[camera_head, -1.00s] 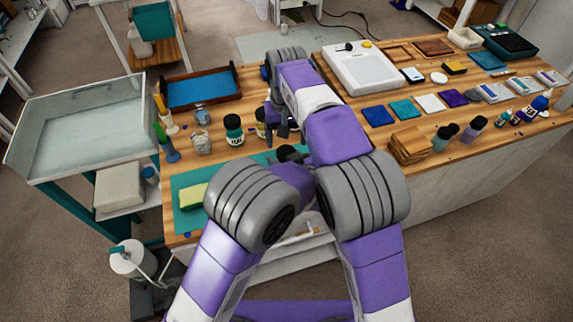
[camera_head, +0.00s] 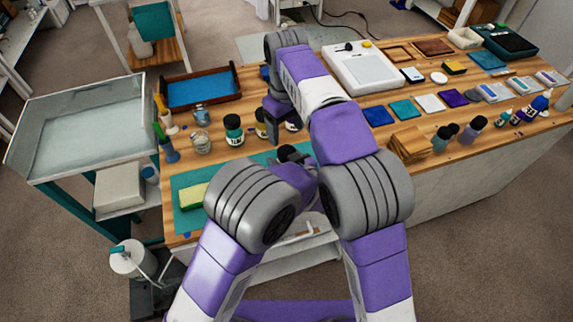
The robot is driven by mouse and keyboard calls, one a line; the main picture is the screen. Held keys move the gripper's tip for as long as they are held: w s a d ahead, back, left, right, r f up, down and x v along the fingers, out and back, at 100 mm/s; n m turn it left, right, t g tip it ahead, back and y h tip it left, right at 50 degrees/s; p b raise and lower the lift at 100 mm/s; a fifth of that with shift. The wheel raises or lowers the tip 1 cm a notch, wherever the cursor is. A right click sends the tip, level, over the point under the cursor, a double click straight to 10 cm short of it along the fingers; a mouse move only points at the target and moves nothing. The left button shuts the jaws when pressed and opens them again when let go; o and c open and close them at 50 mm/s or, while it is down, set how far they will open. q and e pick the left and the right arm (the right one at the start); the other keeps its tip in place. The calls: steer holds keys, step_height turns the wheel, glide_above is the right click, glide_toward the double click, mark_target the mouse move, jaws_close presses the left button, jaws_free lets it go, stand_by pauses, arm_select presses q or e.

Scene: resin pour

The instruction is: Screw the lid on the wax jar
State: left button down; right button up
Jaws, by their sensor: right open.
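Several small dark-lidded jars stand in a row on the wooden bench; which one is the wax jar I cannot tell. A jar with a white label (camera_head: 234,129) is at the left of the row. A yellowish jar (camera_head: 261,124) is right of it, partly hidden by my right gripper. A purplish jar (camera_head: 293,123) is just right of that gripper. My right gripper (camera_head: 274,132) is open, pointing down between the yellowish and purplish jars. My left gripper (camera_head: 288,154) is a dark shape low over the teal mat, mostly hidden by my arms. I cannot make out a loose lid.
A glass jar (camera_head: 201,143) stands left of the row. A brown tray with a blue inside (camera_head: 201,90) lies behind. A yellow-green sponge (camera_head: 192,196) lies on the teal mat (camera_head: 183,222). A white scale-like device (camera_head: 360,70) and wooden blocks (camera_head: 409,146) are to the right.

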mark_target(286, 152)
steer(key=shift+f, duration=4.05)
steer(key=c, duration=1.1)
steer(key=shift+m, duration=1.7)
steer(key=o, duration=1.2)
